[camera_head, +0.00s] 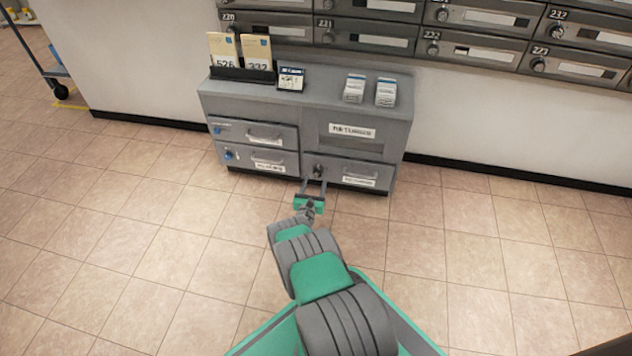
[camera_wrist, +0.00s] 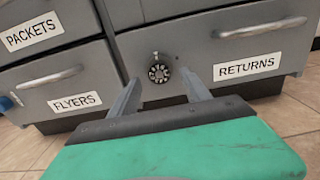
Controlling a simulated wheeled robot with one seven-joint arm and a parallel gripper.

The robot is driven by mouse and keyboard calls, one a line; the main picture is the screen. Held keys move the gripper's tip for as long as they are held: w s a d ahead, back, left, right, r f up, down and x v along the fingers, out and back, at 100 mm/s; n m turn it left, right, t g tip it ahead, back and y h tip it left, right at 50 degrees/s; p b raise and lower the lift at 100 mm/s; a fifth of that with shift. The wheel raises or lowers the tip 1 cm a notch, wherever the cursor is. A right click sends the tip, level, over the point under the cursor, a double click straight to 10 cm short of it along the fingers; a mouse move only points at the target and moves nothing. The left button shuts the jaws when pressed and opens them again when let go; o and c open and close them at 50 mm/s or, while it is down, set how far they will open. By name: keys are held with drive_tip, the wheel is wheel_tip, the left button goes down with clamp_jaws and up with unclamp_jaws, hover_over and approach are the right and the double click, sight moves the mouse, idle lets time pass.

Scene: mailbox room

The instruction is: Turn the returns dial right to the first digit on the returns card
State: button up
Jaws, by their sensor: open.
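The returns dial (camera_wrist: 160,70) is a dark round knob with light marks, on the front of the drawer labelled RETURNS (camera_wrist: 247,67). In the wrist view my gripper (camera_wrist: 160,88) is open, with one finger on each side of the dial. I cannot tell whether the fingers touch it. In the head view the dial (camera_head: 318,171) is just beyond my gripper (camera_head: 313,184) at the cabinet's lower right drawer. A small dark-framed card (camera_head: 291,79) stands on the cabinet top; its text is too small to read. The digit set on the dial is not readable.
The grey cabinet (camera_head: 240,97) also has drawers labelled PACKETS (camera_wrist: 30,32) and FLYERS (camera_wrist: 77,103) at the left. Cards marked 526 (camera_head: 223,50) and 332 (camera_head: 257,55) stand in a black holder on top. Mailboxes line the wall above. The tiled floor around is clear.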

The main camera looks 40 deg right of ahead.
sight(317, 173)
drive_tip(key=shift+x, duration=1.2)
clamp_jaws()
